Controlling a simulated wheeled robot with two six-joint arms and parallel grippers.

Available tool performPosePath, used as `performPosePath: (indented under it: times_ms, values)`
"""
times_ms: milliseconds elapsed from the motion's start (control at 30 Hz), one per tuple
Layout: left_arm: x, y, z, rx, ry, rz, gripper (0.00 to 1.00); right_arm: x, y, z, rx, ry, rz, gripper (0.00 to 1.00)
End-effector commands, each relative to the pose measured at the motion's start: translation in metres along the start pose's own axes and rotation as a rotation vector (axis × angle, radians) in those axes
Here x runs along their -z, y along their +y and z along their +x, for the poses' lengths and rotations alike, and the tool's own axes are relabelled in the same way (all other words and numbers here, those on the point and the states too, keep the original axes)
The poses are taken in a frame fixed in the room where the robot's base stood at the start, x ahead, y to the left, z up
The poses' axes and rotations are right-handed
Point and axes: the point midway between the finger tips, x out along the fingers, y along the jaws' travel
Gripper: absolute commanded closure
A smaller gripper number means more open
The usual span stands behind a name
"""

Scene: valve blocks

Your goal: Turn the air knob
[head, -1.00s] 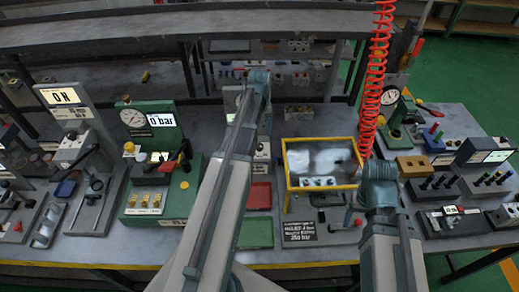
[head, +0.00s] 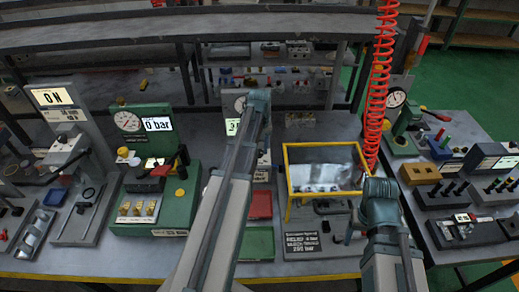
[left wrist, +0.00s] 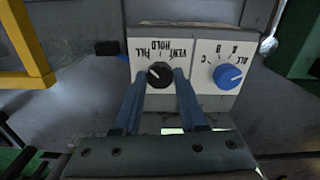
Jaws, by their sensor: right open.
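In the left wrist view a black knob (left wrist: 160,75) with a white pointer sits on a pale panel marked FILL, HOLD and VENT, seen upside down. The pointer slants to the upper left. The two blue fingers of my left gripper (left wrist: 159,78) stand on either side of this knob; I cannot tell whether they press on it. A blue knob (left wrist: 227,77), marked ALL, A, B and C, is to its right. In the head view my left arm hides both knobs. My right gripper (head: 380,192) is beside the yellow-framed box, its fingers hidden.
The yellow-framed box (head: 288,183) stands between my arms. A green gauge unit (head: 153,205) reading 0 bar is on the left. Red (head: 260,205) and green (head: 257,244) trays lie between. A red coiled hose (head: 378,85) hangs by my right arm.

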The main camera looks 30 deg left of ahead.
Motion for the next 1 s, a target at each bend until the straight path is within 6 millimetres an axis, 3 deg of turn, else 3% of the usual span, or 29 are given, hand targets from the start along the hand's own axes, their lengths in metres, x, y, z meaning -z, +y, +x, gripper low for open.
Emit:
performPosePath:
  times_ms: [33, 200, 567, 1000]
  values:
    - [0.0, 0.0, 0.0, 0.0, 0.0, 0.0, 0.7, 0.0, 0.0, 0.0, 0.0, 0.0, 0.0, 0.24]
    - [0.0, 0.0001, 0.0, 0.0, 0.0, 0.0, 1.0, 0.0, 0.0, 0.0, 0.0, 0.0, 0.0, 0.24]
    - [0.0, 0.0001, 0.0001, 0.0, 0.0, 0.044, 1.0, 0.0, 0.0, 0.0001, 0.0, 0.0, 0.0, 0.24]
    - [0.0, -0.0001, 0.0001, 0.0, 0.0, 0.374, 1.0, 0.0, 0.0, 0.0001, 0.0, 0.0, 0.0, 0.24]
